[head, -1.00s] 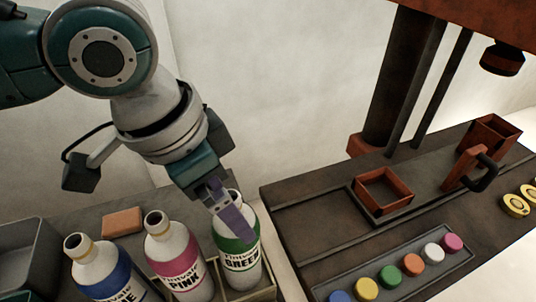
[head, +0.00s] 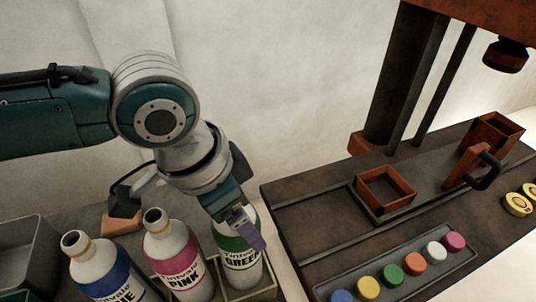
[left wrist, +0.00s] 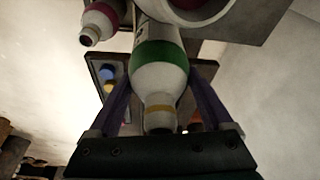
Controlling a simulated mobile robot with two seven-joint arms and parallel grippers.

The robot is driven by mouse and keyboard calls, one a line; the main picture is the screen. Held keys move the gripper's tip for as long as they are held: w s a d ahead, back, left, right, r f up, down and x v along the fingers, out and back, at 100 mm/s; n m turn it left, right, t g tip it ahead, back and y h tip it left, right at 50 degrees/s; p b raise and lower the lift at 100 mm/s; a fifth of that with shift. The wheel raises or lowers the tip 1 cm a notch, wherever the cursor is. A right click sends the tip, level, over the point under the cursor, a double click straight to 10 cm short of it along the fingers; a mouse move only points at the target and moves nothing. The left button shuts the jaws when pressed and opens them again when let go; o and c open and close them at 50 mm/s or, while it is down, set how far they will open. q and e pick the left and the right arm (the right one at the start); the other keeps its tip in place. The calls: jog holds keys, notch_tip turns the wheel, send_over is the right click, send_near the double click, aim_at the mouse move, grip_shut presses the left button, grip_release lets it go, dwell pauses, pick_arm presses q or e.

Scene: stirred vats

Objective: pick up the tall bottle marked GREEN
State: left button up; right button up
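The tall bottle marked GREEN (head: 240,258), white with a green band, stands upright in the head view at the right end of a row of bottles. My left gripper (head: 250,229) is at its upper part and hides some of its neck and shoulder. In the left wrist view the green-banded bottle (left wrist: 160,72) lies between the two purple fingers of my left gripper (left wrist: 160,80). The fingers are spread, one on each side; whether the tips touch the bottle is unclear. My right gripper is not in view.
A PINK bottle (head: 178,262) and a blue-banded bottle (head: 103,272) stand to the left. A grey bin (head: 22,255) is at far left, an orange block (head: 118,224) behind. Right is a dark bench with a red-brown tray (head: 384,188) and several coloured caps (head: 391,275).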

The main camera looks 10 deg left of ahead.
pick_arm(q)
grip_shut()
dwell(0.3)
jog(key=shift+r, duration=0.15)
